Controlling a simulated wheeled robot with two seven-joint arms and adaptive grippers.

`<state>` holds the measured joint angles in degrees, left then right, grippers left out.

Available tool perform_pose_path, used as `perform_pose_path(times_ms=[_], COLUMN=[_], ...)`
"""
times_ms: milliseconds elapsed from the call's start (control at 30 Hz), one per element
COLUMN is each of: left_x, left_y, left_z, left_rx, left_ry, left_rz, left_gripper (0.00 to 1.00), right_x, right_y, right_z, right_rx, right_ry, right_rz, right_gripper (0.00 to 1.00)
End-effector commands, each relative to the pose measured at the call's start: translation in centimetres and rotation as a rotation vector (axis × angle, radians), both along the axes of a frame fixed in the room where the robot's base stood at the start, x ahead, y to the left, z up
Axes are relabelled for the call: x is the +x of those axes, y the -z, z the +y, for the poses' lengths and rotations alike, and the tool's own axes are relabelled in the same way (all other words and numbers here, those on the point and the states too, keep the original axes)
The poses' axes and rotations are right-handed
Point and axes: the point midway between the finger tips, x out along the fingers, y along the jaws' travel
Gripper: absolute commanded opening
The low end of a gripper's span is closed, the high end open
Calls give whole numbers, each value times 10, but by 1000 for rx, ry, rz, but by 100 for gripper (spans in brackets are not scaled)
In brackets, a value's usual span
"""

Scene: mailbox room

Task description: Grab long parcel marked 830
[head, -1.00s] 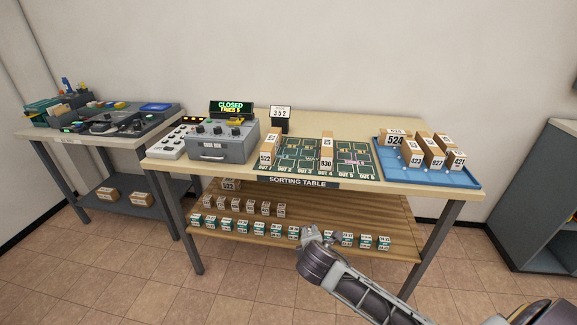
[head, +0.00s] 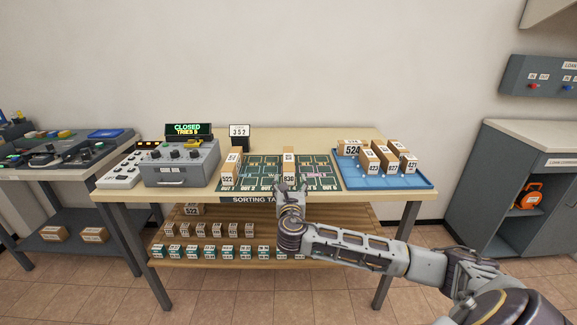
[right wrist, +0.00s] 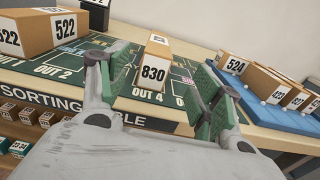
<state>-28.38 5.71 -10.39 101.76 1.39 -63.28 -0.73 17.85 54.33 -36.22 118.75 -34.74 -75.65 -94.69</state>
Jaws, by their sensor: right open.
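The long parcel marked 830 (head: 288,163) is a narrow brown box with a white label, lying on the green sorting mat (head: 262,172) on the sorting table. In the right wrist view the 830 parcel (right wrist: 154,66) lies ahead, by the OUT 4 mark, in the gap between my fingers. My right gripper (head: 291,190) is at the table's front edge, just in front of the parcel. In the right wrist view my right gripper (right wrist: 157,95) is open and empty, apart from the parcel. My left gripper is out of view.
A parcel marked 522 (head: 231,164) stands on the mat to the left. A blue tray (head: 420,183) with several parcels, one marked 524 (head: 352,148), is on the right. A grey control box (head: 180,165) with a lit display sits at the left. Lower shelves hold small boxes.

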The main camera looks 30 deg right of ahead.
Motion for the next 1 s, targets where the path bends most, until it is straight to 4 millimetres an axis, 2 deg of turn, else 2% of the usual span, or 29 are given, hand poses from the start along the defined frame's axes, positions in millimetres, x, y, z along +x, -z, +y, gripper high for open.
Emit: perform_pose_path(times_ms=[467,1000], left_x=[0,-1], left_y=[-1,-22], left_z=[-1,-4], left_rx=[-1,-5], left_ry=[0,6], left_rz=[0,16], left_gripper=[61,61], right_x=[4,52], right_y=[-1,-1], right_z=[-2,-32], right_rx=[-7,-6], right_ry=[0,1], right_rz=[0,-1], right_gripper=[65,65])
